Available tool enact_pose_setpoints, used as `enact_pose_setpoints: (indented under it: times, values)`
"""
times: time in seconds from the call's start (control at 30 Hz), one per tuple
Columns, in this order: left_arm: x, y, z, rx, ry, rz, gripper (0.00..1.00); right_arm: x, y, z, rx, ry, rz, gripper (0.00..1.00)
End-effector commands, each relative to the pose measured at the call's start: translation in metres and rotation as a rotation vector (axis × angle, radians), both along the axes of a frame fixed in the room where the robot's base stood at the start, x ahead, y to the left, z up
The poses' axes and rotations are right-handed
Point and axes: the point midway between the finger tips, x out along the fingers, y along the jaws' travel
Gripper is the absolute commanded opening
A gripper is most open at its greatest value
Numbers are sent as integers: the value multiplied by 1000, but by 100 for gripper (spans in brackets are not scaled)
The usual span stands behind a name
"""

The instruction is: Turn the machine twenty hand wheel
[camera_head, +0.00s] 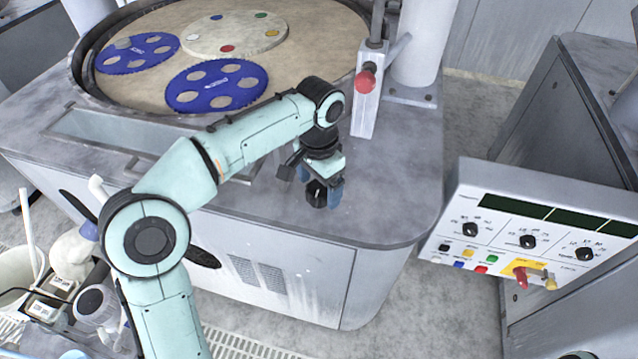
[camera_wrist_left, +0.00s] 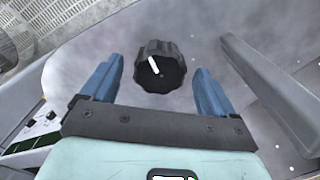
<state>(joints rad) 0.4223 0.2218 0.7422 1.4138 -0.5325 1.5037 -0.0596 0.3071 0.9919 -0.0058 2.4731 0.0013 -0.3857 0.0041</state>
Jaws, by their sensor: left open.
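The hand wheel is a black ribbed knob (camera_wrist_left: 161,68) with a white pointer line, on the grey machine top. In the wrist view it lies between and slightly beyond the two blue fingers of my left gripper (camera_wrist_left: 158,88), with a gap on each side. In the head view my left gripper (camera_head: 324,194) points down over the machine top (camera_head: 390,190) near its front right, with the black knob (camera_head: 316,192) partly hidden by the fingers. My left gripper is open. My right gripper is not in view.
A red-knobbed lever (camera_head: 365,80) on a grey post stands behind the gripper. The round platen (camera_head: 310,40) carries blue discs (camera_head: 217,86) and a cream disc (camera_head: 235,34). A control panel (camera_head: 540,225) stands at right. Bottles and a bucket (camera_head: 18,275) are at lower left.

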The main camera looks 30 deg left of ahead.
Motion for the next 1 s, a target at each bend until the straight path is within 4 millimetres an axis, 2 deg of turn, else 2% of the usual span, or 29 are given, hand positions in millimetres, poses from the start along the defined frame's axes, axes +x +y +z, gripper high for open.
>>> enact_pose_setpoints:
  times: [0.1,0.27,0.3,0.67,1.0]
  values:
    - [0,0,0,0,0,0,88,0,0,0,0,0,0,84]
    - [0,0,0,0,0,0,36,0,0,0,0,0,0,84]
    - [0,0,0,0,0,0,32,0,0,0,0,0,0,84]
    - [0,0,2,1,1,49,32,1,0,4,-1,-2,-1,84]
    - [0,-1,3,2,0,286,32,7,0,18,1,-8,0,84]
